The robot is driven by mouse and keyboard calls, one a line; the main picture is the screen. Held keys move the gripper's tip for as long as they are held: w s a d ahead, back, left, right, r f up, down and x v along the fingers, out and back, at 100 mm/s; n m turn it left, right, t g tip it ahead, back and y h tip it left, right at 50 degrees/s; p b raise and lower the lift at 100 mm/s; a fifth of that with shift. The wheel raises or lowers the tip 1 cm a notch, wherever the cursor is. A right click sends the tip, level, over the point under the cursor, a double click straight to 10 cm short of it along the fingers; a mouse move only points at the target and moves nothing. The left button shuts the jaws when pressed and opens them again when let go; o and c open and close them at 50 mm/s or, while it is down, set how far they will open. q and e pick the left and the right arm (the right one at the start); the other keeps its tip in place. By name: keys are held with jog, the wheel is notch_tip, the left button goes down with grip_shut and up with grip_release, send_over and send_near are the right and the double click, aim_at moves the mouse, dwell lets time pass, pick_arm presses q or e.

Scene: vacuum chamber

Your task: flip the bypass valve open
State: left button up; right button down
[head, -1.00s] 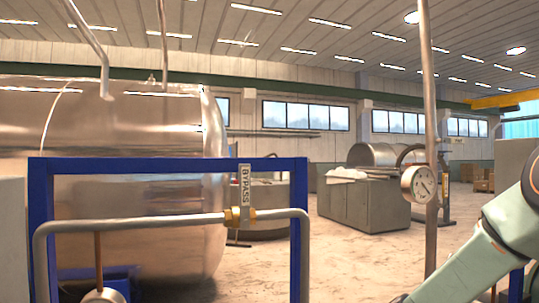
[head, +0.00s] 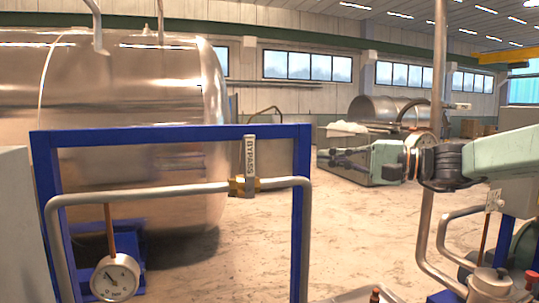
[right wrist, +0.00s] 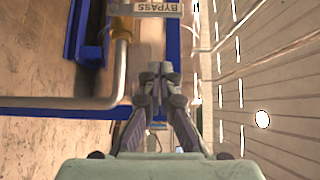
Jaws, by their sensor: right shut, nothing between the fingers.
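The bypass valve has a pale flat handle (head: 250,158) labelled BYPASS, standing upright, across the line of the pipe. Its brass body (head: 243,186) sits on the horizontal grey pipe (head: 150,194). In the right wrist view the handle (right wrist: 158,9) and brass body (right wrist: 121,22) show at the top edge, ahead of the fingers. My right gripper (head: 334,158) points left, to the right of the handle and apart from it. In the right wrist view its fingers (right wrist: 155,72) are together and empty. My left gripper is not in view.
A blue frame (head: 300,215) surrounds the pipe; its right post stands between valve and gripper in the picture. A large metal tank (head: 130,130) is behind. A dial gauge (head: 115,277) hangs low left.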

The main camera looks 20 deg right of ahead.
aim_at(254, 153)
pick_arm(q)
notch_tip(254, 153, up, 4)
jog(key=p, duration=0.3)
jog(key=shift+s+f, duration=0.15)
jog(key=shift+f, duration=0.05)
pick_arm(e)
jog(key=s+a+x, duration=0.2)
jog(key=x, duration=1)
jog(key=shift+w, duration=0.2)
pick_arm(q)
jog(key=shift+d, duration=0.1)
pick_arm(e)
jog(key=shift+s+a+r, duration=0.15)
jog(key=shift+s+a, duration=0.1)
jog(key=shift+a, duration=0.05)
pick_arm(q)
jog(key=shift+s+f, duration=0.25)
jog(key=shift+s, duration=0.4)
